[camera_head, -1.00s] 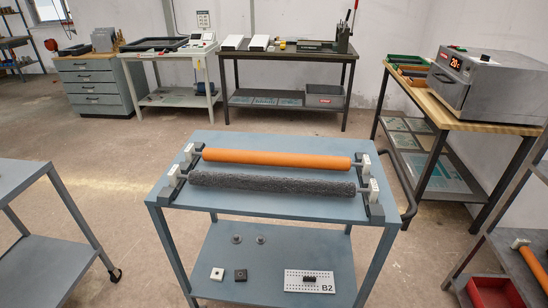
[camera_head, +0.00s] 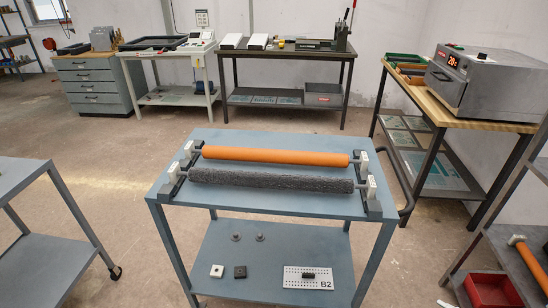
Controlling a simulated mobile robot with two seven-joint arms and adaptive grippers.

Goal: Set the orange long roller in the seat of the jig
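A long orange roller (camera_head: 275,156) lies across the top of the blue-grey cart (camera_head: 260,204), at the back. Its shaft ends rest in dark end holders with white blocks, at the left (camera_head: 180,163) and at the right (camera_head: 369,185). A dark grey, rough roller (camera_head: 270,180) lies parallel in front of it in the same holders. Another orange roller (camera_head: 530,262) shows partly at the right edge, on a shelf. I cannot tell which part is the jig's seat. Neither of my grippers is in view.
The cart's lower shelf holds small parts and a white perforated plate marked B2 (camera_head: 308,283). A table (camera_head: 22,180) stands at the left. A red bin (camera_head: 492,290) is at the lower right. An oven (camera_head: 487,82) stands on a wooden bench. Floor is free between them.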

